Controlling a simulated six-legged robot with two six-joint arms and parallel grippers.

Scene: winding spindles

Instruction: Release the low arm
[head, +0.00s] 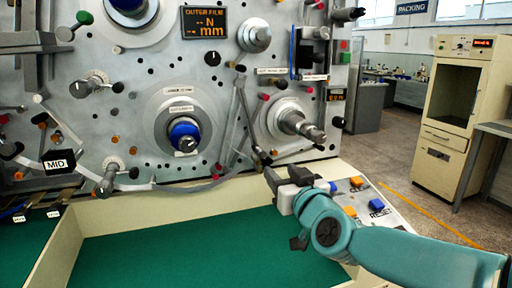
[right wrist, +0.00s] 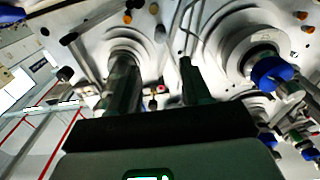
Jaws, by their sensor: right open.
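The grey machine panel (head: 225,115) carries several arms, rollers and spindles. I cannot tell for sure which part is the low arm. A thin jointed arm (head: 240,110) slopes down the panel between two spindles, and a long bar (head: 65,130) slopes at the left near a MID label (head: 58,161). My right gripper (head: 282,180) is in front of the panel's lower right, below the bare metal spindle (head: 300,124). In the right wrist view its two fingers (right wrist: 157,85) are apart with nothing seen held between them. My left gripper is not in view.
A blue-cored spindle (head: 184,135) sticks out left of my right gripper. A button box (head: 365,200) with orange and blue buttons lies beside and under my right arm. A green-floored tray (head: 200,245) is open below the panel. A beige cabinet (head: 455,120) stands at right.

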